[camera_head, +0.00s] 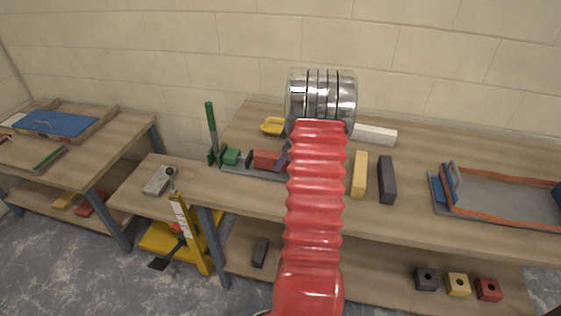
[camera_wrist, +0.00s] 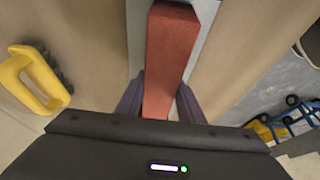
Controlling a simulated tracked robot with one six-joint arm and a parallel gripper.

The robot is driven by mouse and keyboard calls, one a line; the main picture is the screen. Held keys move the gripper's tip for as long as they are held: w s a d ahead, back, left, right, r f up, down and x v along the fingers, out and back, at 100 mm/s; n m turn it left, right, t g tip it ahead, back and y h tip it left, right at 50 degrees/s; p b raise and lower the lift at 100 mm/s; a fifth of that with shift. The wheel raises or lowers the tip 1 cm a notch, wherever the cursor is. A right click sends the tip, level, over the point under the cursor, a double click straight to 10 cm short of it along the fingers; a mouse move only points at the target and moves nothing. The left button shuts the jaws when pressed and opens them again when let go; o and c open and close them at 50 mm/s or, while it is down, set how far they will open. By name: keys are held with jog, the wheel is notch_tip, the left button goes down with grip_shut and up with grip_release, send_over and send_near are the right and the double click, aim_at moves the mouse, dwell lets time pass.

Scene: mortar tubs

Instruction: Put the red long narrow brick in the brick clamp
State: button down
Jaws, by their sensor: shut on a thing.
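The red brick (camera_head: 266,160) is held over the grey base (camera_head: 232,173) of the brick clamp, level with it, just right of the clamp's dark pad. The clamp has a green block (camera_head: 231,157) and an upright green lever (camera_head: 211,128). My gripper (camera_head: 284,160) comes from the right, its purple fingers shut on the brick. The wrist view shows the brick (camera_wrist: 170,45) between the fingers (camera_wrist: 158,100), with the grey base (camera_wrist: 203,14) beneath it. I cannot tell whether the brick touches the base. My red arm hides the clamp's right end.
A yellow-handled brush (camera_head: 272,126) and a white block (camera_head: 375,134) lie behind. A yellow brick (camera_head: 359,175) and a dark brick (camera_head: 387,180) lie right of my arm. A grey tray with orange edging (camera_head: 500,216) is farther right. A lower side table (camera_head: 130,195) adjoins on the left.

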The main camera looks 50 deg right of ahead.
jog(key=shift+f, duration=0.3)
jog(key=c, duration=1.1)
grip_release()
jog(key=shift+f, duration=0.1)
jog(key=v, duration=1.4)
jog(key=shift+f, duration=0.1)
